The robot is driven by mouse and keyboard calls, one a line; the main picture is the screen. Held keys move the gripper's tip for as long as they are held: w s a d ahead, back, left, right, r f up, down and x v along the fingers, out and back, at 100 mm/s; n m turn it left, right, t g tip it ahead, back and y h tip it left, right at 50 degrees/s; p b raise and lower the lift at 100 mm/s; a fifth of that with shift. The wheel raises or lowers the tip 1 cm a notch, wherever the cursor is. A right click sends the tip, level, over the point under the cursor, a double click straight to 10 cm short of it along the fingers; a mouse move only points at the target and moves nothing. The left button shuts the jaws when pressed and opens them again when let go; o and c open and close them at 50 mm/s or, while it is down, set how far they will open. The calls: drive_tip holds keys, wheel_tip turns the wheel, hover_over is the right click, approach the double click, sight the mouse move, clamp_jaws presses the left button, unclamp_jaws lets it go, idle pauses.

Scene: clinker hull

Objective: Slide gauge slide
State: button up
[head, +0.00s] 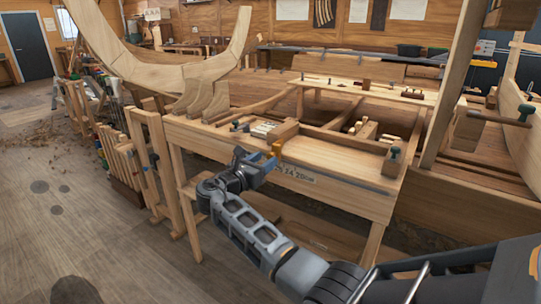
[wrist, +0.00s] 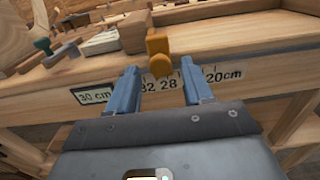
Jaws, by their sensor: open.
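The gauge slide is an orange-yellow block with a rounded knob. It sits on the front edge of the wooden bench in the head view (head: 276,148) and in the wrist view (wrist: 158,45). The knob shows between the fingertips, with visible gaps on both sides. In the head view my gripper (head: 264,168) is just in front of the slide.
Small wooden blocks and tools (wrist: 98,42) lie on the bench top left of the slide. The bench (head: 335,185) has a clamp (head: 394,153) at its right end. A curved wooden frame (head: 200,75) rises behind. Open floor (head: 75,200) is at left.

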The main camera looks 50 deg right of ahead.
sight(269, 157)
drive_tip(key=shift+w+d, duration=0.2)
drive_tip(key=shift+d, duration=1.8)
drive_tip(key=shift+c, duration=0.3)
clamp_jaws()
